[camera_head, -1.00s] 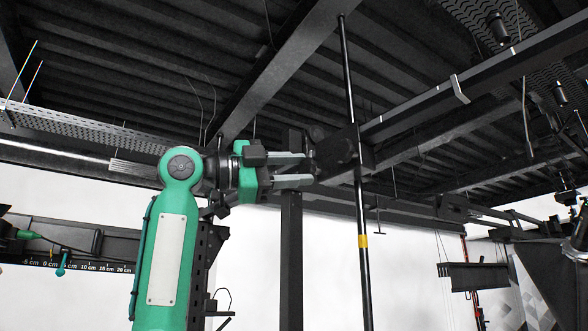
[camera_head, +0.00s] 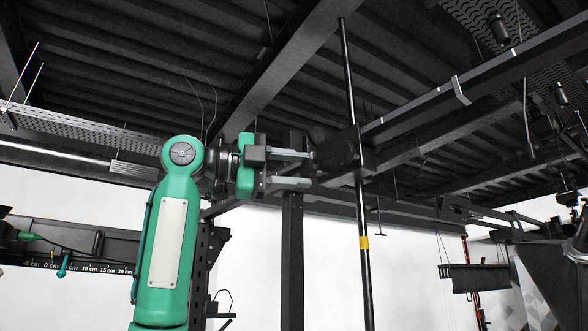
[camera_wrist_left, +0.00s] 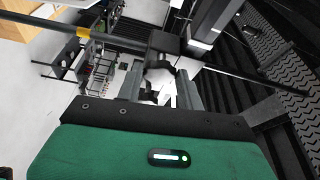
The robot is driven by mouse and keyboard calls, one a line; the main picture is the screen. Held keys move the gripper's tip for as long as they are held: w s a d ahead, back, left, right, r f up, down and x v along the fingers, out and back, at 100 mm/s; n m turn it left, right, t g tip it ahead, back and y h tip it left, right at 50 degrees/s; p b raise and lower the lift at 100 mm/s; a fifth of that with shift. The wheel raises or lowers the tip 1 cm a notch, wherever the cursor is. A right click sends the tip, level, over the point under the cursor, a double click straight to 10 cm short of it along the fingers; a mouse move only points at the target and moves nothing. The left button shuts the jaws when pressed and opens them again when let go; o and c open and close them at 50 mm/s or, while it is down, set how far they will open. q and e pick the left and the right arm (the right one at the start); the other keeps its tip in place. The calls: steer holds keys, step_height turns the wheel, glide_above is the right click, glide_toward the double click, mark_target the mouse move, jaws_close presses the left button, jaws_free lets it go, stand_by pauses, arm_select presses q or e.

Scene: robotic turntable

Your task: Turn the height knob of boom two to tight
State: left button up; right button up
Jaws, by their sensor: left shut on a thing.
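A dark clamp block (camera_head: 342,156) sits on an upright black pole (camera_head: 364,275) with a yellow band, where a boom (camera_head: 440,100) runs off to the upper right. My left gripper (camera_head: 312,168) reaches in from the left, level with the block. In the left wrist view the knob (camera_wrist_left: 159,74) shows between the fingertips, just below the block (camera_wrist_left: 165,43). No mark for tight or loose is readable. My right gripper is out of view.
A dark upright column (camera_head: 292,260) stands behind and below the gripper. Beams cross the ceiling (camera_head: 130,60) overhead. A rail with a centimetre scale (camera_head: 85,267) is at the lower left. Other dark equipment (camera_head: 550,275) fills the lower right.

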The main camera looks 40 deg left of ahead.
arm_select(q)
steer(key=o, duration=1)
steer(key=shift+w, duration=0.1)
steer(key=shift+c, duration=0.2)
steer(key=shift+s+a+f, duration=0.1)
steer(key=shift+s+a, duration=0.1)
steer(key=shift+s, duration=0.1)
steer(key=b+v, duration=0.5)
steer(key=v, duration=0.8)
